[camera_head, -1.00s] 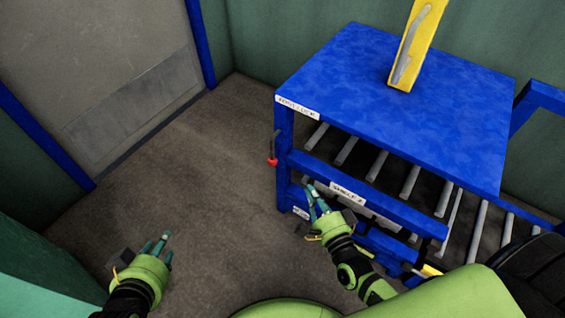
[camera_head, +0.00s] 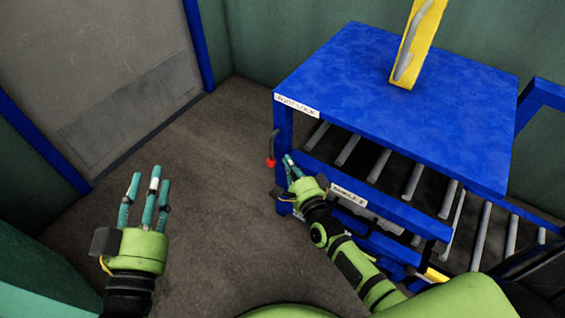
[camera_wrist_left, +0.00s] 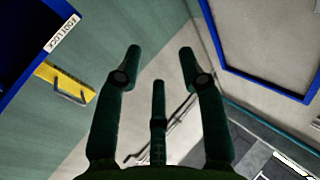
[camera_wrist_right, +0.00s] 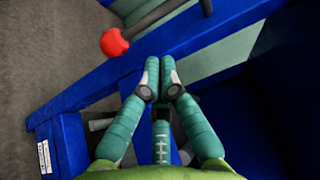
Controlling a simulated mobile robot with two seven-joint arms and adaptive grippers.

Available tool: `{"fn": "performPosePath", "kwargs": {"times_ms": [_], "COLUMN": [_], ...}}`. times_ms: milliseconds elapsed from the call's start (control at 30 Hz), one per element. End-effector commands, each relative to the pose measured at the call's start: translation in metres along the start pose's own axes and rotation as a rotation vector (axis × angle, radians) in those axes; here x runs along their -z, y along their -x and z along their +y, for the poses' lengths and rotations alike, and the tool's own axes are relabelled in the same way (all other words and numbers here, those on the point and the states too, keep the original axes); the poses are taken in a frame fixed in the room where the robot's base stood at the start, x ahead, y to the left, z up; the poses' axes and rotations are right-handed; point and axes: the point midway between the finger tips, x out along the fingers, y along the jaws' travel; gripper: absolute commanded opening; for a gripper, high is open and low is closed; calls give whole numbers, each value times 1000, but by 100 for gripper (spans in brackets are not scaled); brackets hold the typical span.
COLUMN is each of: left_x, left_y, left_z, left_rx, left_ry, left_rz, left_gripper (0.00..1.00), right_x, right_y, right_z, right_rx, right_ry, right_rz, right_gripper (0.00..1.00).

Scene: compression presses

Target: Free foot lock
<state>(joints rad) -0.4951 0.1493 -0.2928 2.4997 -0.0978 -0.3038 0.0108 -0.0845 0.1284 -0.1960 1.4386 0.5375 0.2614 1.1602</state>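A grey lever with a red knob (camera_head: 271,162) hangs at the near left corner of the blue press table. A white label (camera_head: 297,105) is on the table edge above it; a label reading FOOT LOCK shows in the left wrist view (camera_wrist_left: 62,35). My right gripper (camera_head: 289,163) is just right of the knob, apart from it. In the right wrist view its fingertips (camera_wrist_right: 161,65) are together with nothing between them, and the red knob (camera_wrist_right: 114,43) is up and left of them. My left gripper (camera_head: 146,187) is open and empty over the floor, fingers spread.
The blue table (camera_head: 420,105) carries a yellow post (camera_head: 418,45) with a grey handle. Rollers (camera_head: 378,165) lie beneath, and a blue rail with a second label (camera_head: 349,196) runs along the front. Grey floor (camera_head: 205,190) is clear to the left, before a door (camera_head: 110,70).

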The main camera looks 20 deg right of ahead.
Motion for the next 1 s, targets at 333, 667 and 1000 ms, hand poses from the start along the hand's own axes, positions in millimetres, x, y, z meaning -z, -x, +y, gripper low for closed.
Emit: {"fn": "performPosePath", "kwargs": {"times_ms": [333, 667, 1000], "left_x": [29, 29, 64], "left_y": [2, 2, 12], "left_z": [7, 7, 16], "left_rx": [-16, -16, -38], "left_ry": [-2, -2, -3], "left_rz": [151, 153, 349], "left_gripper": [40, 40, 40], "right_x": [-15, -15, -16], "right_y": [-15, -16, -17], "right_z": [0, 0, 3], "right_rx": [0, 0, 18], "right_ry": [1, 2, -10], "right_rz": [1, 0, 0], "right_gripper": [0, 0, 0]}}
